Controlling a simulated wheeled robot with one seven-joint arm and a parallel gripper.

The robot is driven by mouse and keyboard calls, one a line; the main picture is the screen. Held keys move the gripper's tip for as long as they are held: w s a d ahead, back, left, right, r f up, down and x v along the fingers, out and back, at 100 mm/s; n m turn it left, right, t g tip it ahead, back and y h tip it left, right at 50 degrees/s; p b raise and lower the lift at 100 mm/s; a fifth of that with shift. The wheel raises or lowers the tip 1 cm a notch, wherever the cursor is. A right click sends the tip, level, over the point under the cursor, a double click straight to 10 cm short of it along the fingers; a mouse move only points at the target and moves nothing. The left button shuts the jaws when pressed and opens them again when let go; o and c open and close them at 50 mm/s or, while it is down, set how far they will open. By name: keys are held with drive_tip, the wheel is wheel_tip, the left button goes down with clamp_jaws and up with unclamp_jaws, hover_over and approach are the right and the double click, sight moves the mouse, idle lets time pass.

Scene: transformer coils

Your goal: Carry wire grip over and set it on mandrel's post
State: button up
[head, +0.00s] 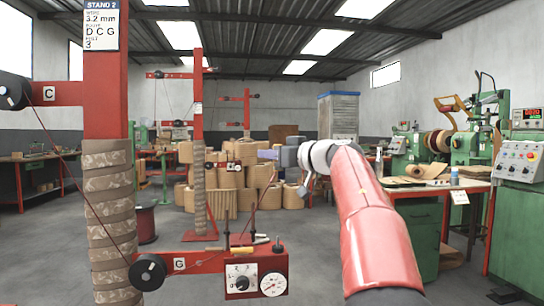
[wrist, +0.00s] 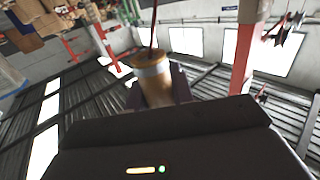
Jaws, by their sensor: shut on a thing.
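The wire grip (wrist: 153,78) is a tan cylinder with a pale band in the wrist view, and a dark red wire rises from its end. My gripper (wrist: 160,95) is shut on it; the dark gripper body fills the lower part of that view. In the head view my red arm reaches forward, and its small far end (head: 270,155) is hard to make out. A green winding machine (head: 470,145) with brown round coils (head: 440,141) stands at the right. I cannot make out the mandrel's post for certain.
A red wire stand (head: 105,125) rises at the near left, with black pulleys marked C (head: 14,92) and G (head: 149,271). A dial box (head: 257,274) sits at its lower arm. Tan coils (head: 235,180) are stacked behind. A red-edged bench (head: 437,188) stands at the right.

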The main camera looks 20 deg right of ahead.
clamp_jaws()
drive_tip(key=m+h, duration=0.3)
drive_tip(key=h, duration=0.2)
drive_tip(key=m+t+h, duration=0.1)
drive_tip(key=m+h, duration=0.2)
drive_tip(key=h, duration=0.2)
drive_tip(key=shift+a+f+m+h, duration=0.1)
drive_tip(key=shift+a+m+h, duration=0.05)
drive_tip(key=shift+m+h, duration=0.2)
drive_tip(key=shift+m+h, duration=0.45)
drive_tip(key=shift+h, duration=0.1)
